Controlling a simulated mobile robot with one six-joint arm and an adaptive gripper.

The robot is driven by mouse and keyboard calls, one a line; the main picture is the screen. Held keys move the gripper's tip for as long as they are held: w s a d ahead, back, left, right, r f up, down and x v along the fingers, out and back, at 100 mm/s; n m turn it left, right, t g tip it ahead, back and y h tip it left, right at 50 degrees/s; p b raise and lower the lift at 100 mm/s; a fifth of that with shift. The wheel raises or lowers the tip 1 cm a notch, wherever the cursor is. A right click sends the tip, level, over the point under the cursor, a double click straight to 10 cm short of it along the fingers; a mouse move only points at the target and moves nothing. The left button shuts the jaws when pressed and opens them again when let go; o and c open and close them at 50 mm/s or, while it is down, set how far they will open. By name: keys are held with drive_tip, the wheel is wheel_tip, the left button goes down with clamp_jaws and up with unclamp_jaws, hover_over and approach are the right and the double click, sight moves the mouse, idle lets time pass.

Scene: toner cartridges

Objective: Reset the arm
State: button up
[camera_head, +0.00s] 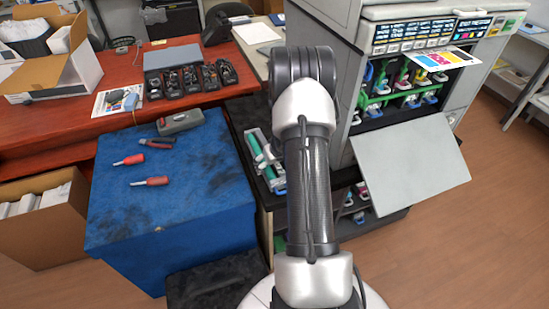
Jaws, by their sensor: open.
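My arm (305,180) stands folded upright in the middle of the head view, white and dark grey. Its upper joint (303,65) reaches up in front of the printer's left side. My gripper does not show; it is hidden behind the arm or out of frame. The large grey printer (340,25) stands behind the arm on the right. Its front door (412,165) is folded down. Toner cartridges (405,85) with blue and green parts show in the open bay.
A red-brown desk (60,123) carries a cardboard box (55,85) and a tray of black items (195,80). Teal cartridges (263,155) lie left of my arm. Wooden floor (500,200) is clear at right.

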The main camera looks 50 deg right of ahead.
drive_tip(key=v, duration=0.8)
drive_tip(key=shift+s+r, duration=0.2)
drive_tip(key=shift+r, duration=0.1)
drive_tip(key=shift+a, duration=0.1)
drive_tip(key=w+a+r+n+t+y, duration=0.15)
drive_tip(key=w+a+r, duration=0.35)
drive_tip(key=a+r, duration=0.7)
drive_tip(key=s+a+r+n+y, duration=0.25)
drive_tip(key=a+r, duration=0.55)
drive_tip(key=a, duration=0.6)
drive_tip(key=s+a+r, duration=0.1)
drive_tip(key=s+a, duration=0.2)
drive_tip(key=s, duration=0.3)
drive_tip(key=s+a+r+g+h, duration=0.1)
drive_tip(key=s+a+r, duration=0.1)
drive_tip(key=s+a, duration=0.2)
drive_tip(key=s+a+r+n, duration=0.1)
drive_tip(key=s+a, duration=0.3)
drive_tip(key=s, duration=0.6)
drive_tip(key=shift+s+r+h, duration=0.25)
drive_tip(key=shift+r+h, duration=0.15)
drive_tip(key=shift+r, duration=0.35)
